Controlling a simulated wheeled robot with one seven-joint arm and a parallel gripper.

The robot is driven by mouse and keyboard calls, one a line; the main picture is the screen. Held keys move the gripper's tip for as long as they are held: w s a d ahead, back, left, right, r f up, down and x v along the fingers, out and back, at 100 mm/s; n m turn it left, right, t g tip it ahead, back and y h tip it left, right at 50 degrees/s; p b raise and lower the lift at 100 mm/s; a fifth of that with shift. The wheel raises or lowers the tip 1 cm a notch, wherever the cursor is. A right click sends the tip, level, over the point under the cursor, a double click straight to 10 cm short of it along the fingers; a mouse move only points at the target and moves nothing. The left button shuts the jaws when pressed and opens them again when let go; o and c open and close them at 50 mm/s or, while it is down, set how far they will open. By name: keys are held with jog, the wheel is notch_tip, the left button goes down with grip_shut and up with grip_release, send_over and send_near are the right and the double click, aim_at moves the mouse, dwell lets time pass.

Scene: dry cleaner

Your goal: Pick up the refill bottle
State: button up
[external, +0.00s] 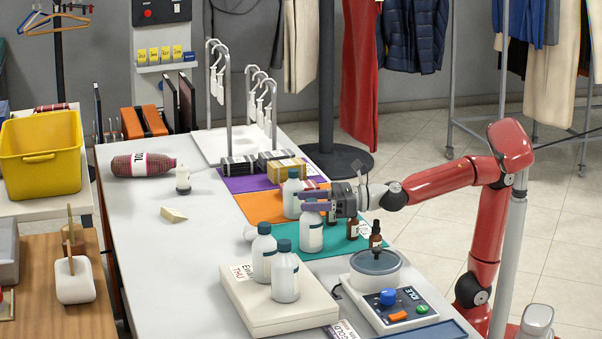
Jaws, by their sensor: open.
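Several white bottles with dark teal caps and labels could be the refill bottle; the labels are too small to read. One bottle (311,236) stands on the teal mat, just below my gripper in the picture. Another bottle (291,197) stands behind it by the orange mat. Two more, a rear bottle (263,257) and a front bottle (285,280), stand on a cream box. My gripper (307,201) points left, open, with its fingers across the top of the teal-mat bottle. That bottle's cap is partly hidden, and I cannot tell whether it lies between the fingers.
Small brown dropper bottles (375,238) stand close to my gripper and wrist. The cream box (262,313) and a scale (397,301) fill the counter's near end. A yellow-topped box (287,170) sits behind. The counter's left middle (190,260) is clear.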

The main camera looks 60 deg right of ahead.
grip_shut()
jog(key=shift+r, duration=0.1)
dwell(0.4)
